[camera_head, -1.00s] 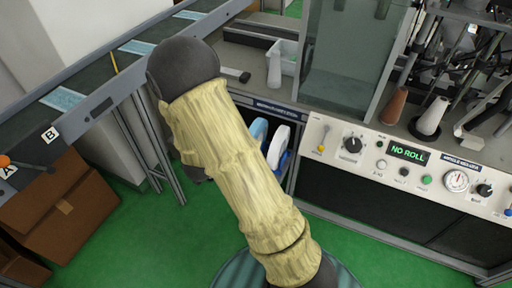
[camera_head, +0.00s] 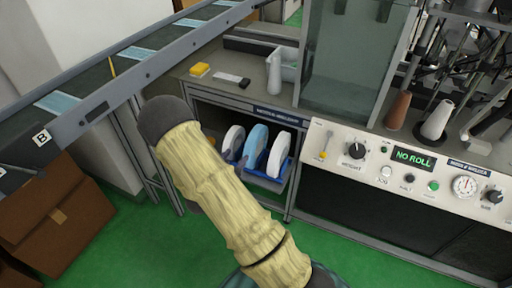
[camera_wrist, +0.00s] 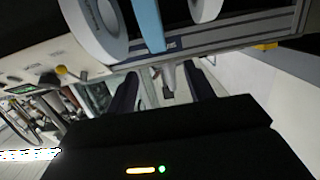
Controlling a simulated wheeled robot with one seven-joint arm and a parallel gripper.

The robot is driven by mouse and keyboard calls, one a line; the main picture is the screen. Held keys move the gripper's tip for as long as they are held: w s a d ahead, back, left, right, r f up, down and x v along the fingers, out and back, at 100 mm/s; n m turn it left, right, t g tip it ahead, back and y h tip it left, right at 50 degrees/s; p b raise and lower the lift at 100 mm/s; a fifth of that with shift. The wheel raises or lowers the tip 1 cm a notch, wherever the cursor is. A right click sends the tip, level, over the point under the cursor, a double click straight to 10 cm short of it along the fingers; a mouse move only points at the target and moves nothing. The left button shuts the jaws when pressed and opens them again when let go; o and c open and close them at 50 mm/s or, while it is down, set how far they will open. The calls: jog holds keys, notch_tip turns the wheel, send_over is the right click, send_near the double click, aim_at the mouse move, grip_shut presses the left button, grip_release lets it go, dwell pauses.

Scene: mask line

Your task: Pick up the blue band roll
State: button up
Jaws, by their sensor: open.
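The blue band roll (camera_head: 256,146) stands upright on the shelf under the counter, between a white roll (camera_head: 232,142) on its left and another white roll (camera_head: 279,153) on its right. In the wrist view the blue band roll (camera_wrist: 148,22) shows at the top, cut off by the frame edge. My gripper (camera_wrist: 165,88) shows there with its two dark fingers apart and nothing between them. The blue roll appears beyond the fingertips, not between them. In the head view my arm hides the gripper.
The rolls stand in a blue tray (camera_head: 262,182) inside the open cabinet bay. A control panel (camera_head: 405,172) reading "NO ROLL" is to the right. A conveyor (camera_head: 130,80) runs along the left. Cardboard boxes (camera_head: 55,215) sit below it. Green floor is clear in front.

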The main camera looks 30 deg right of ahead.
aim_at(252, 139)
jog(key=x, duration=0.9)
jog(key=shift+w+d, duration=0.15)
jog(key=shift+d, duration=0.05)
jog(key=x, duration=0.5)
jog(key=shift+d+p, duration=0.2)
jog(key=shift+p, duration=0.2)
grip_shut()
